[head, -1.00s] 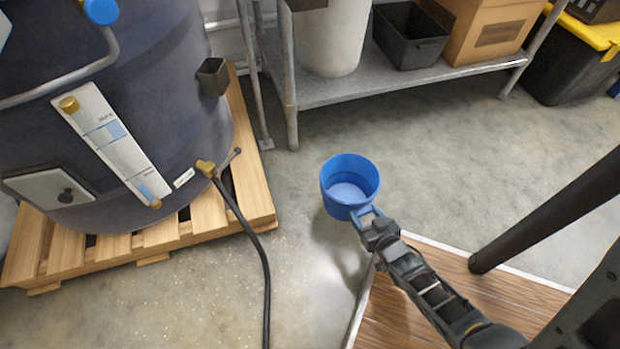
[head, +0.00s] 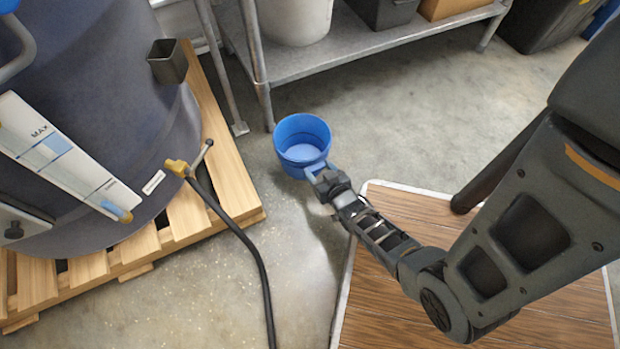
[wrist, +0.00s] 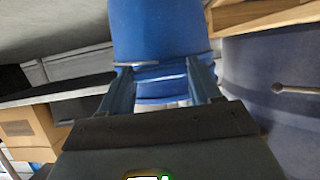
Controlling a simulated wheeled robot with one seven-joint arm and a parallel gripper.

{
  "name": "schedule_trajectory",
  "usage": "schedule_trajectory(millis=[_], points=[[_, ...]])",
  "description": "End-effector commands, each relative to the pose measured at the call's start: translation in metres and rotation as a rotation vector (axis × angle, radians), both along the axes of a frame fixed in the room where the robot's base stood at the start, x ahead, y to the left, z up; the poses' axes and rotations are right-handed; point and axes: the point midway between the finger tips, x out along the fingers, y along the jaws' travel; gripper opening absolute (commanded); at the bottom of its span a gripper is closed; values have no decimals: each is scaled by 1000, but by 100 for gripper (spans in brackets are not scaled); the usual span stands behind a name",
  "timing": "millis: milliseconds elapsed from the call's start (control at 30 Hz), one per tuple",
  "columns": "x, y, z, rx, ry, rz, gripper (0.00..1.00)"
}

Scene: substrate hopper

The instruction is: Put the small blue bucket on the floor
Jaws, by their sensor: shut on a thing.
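The small blue bucket (head: 302,146) is near the middle of the head view, its open top toward the camera and a pale blue inside showing. My gripper (head: 318,175) is shut on the near side of the bucket, at its rim or handle. In the wrist view the blue bucket (wrist: 160,35) fills the top centre, with the two fingers of my gripper (wrist: 162,78) reaching to it. The bucket looks upright. I cannot tell whether its base touches the concrete floor (head: 400,130) or hangs above it.
A large dark tank (head: 110,120) stands on a wooden pallet (head: 235,180) at the left, with a black hose (head: 245,240) running from its tap across the floor. A metal shelf (head: 350,50) stands behind. A wood-topped surface (head: 390,270) lies at the lower right. Open floor lies right of the bucket.

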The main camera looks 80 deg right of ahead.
Motion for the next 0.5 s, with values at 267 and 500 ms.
schedule_trajectory(millis=[267, 500], points=[[28, -7, -18, -2, -1, -1, 7], [29, -8, -44, -1, 2, 0, 7]])
